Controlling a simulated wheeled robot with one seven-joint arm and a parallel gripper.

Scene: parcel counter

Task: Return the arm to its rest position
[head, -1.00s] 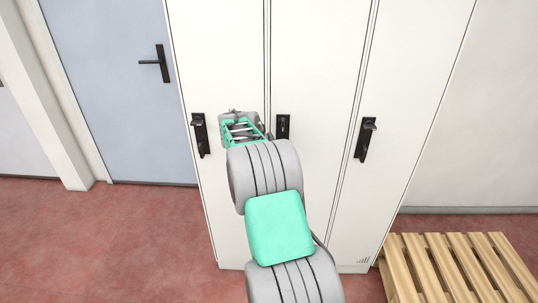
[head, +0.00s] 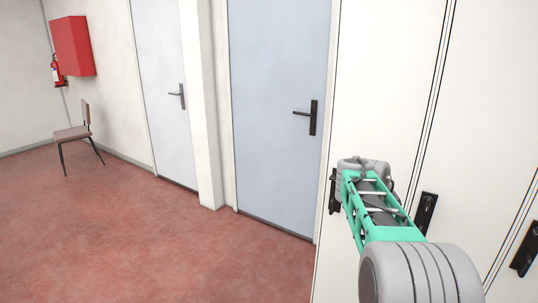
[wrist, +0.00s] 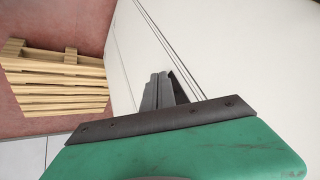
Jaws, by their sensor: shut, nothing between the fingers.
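My arm (head: 385,215), with grey joints and a green ladder-like link, reaches out at the right of the head view in front of the white lockers (head: 385,70). Its far end is near the left locker's black handle (head: 332,192), which it partly overlaps in the picture. I cannot tell whether they touch. In the wrist view my gripper (wrist: 163,80) shows as dark fingers close together beyond the green housing. It is shut and empty, with a white locker surface behind it. The fingertips are not clear in the head view.
Two more locker handles (head: 425,212) (head: 526,249) are at the right. A blue-grey door (head: 275,90) and a paler door (head: 160,80) stand left of the lockers. A chair (head: 75,133) is far left. A wooden pallet (wrist: 55,85) shows in the wrist view.

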